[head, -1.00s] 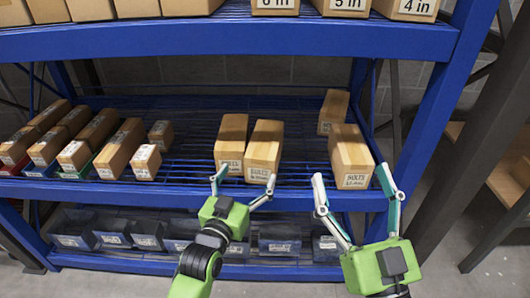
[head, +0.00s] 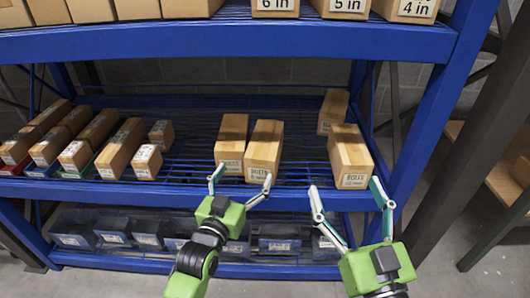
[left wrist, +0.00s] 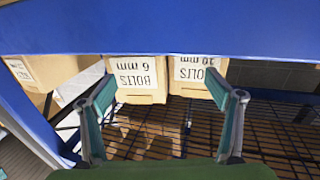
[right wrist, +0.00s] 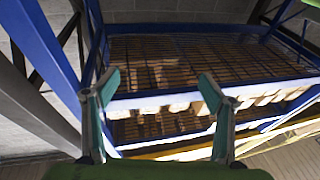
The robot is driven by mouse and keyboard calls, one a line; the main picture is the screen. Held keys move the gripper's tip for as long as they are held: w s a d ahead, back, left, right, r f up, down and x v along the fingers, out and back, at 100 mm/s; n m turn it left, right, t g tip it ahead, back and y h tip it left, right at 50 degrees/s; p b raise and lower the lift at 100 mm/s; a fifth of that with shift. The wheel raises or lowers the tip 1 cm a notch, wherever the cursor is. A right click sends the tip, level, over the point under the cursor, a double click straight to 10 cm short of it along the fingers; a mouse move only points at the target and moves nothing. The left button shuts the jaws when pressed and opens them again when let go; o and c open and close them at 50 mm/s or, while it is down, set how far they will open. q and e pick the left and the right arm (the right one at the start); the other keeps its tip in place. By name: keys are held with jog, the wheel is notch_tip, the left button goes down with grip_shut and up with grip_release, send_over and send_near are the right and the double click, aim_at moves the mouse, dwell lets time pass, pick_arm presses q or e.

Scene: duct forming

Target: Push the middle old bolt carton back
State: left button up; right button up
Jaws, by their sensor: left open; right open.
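Three tan bolt cartons stand along the front of the middle shelf: a left one (head: 231,140), a middle one (head: 264,148) and a right one (head: 349,155). In the left wrist view, upside down, the middle carton (left wrist: 135,80) reads "BOLTS 6 mm" and the left carton (left wrist: 197,75) "BOLTS 10 mm". My left gripper (head: 241,179) is open and empty, just in front of the left and middle cartons. My right gripper (head: 345,186) is open, its fingers spread at the front of the right carton. I cannot tell whether any finger touches a carton.
Another carton (head: 333,110) stands behind the right one. Several cartons (head: 98,125) fill the left of the shelf. Wire decking behind the left and middle cartons looks clear. A blue upright (head: 425,125) stands at right. Grey bins (head: 278,238) sit below.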

aim_at(246, 171)
dwell(0.3)
pick_arm(q)
jog(key=shift+w, duration=0.25)
jog(key=shift+x, duration=1.2)
jog(key=shift+w+d, duration=0.1)
jog(key=shift+w, duration=0.05)
pick_arm(e)
jog(key=shift+w+d+f+g, duration=0.15)
jog(key=shift+f+g, duration=0.2)
jog(key=shift+f, duration=0.3)
jog(key=shift+w+a+f+g, duration=0.15)
jog(key=shift+f+g, duration=0.2)
jog(key=shift+f, duration=0.25)
jog(key=shift+d, duration=0.1)
pick_arm(q)
jog(key=shift+x, duration=1.05)
pick_arm(e)
jog(key=shift+s+r, duration=0.1)
jog(key=shift+r, duration=0.35)
pick_arm(q)
jog(key=shift+w, duration=0.1)
